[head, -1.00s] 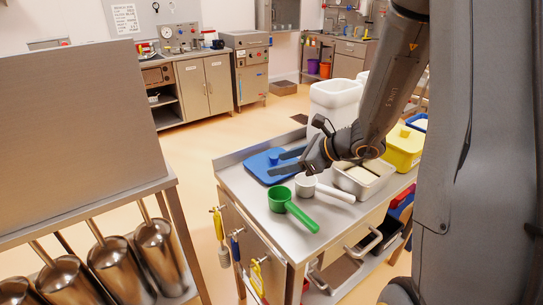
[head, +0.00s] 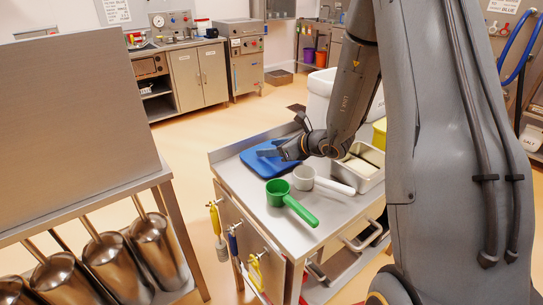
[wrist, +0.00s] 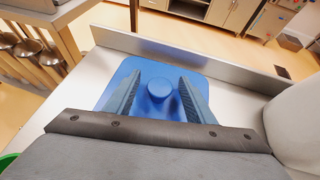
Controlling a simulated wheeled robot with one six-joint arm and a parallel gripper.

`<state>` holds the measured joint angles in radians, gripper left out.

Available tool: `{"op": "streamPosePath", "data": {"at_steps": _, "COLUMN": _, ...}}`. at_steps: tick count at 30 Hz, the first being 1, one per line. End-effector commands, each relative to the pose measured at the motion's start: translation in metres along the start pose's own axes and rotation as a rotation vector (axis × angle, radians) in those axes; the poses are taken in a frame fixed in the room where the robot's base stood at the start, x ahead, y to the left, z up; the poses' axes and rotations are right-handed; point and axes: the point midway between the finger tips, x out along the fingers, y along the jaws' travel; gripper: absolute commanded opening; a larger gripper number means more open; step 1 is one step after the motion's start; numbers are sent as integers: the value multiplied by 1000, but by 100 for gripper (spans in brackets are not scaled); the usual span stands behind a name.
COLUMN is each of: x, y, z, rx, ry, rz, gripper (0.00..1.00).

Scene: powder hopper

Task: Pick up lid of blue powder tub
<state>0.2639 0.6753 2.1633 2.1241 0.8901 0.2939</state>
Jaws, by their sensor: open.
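A blue lid (head: 262,163) lies flat on the steel cart top near its back left corner. In the wrist view the lid (wrist: 125,72) shows a round blue knob (wrist: 160,88) at its middle. My gripper (wrist: 158,88) is open, with one finger on each side of the knob; I cannot tell whether either touches it. In the head view my gripper (head: 284,150) is over the right part of the lid and hides the knob. A tub that belongs to this lid is not clearly seen.
A green scoop (head: 290,200) and a white scoop (head: 318,181) lie on the cart in front of my gripper. A steel pan (head: 357,172) and a yellow tub (head: 379,134) stand to the right. A white bin (head: 319,97) stands behind. The cart has a raised back edge (wrist: 205,58).

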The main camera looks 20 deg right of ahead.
Motion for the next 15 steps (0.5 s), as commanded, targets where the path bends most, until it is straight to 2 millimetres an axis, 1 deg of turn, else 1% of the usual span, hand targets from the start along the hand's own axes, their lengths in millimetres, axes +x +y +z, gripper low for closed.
{"op": "streamPosePath", "data": {"at_steps": 8, "x": 2, "y": 0, "z": 0, "rx": 0, "ry": 1, "rz": 0, "gripper": 49}}
{"op": "streamPosePath", "data": {"at_steps": 15, "x": 2, "y": 0, "z": 0, "rx": 0, "ry": 1, "rz": 0, "gripper": 9}}
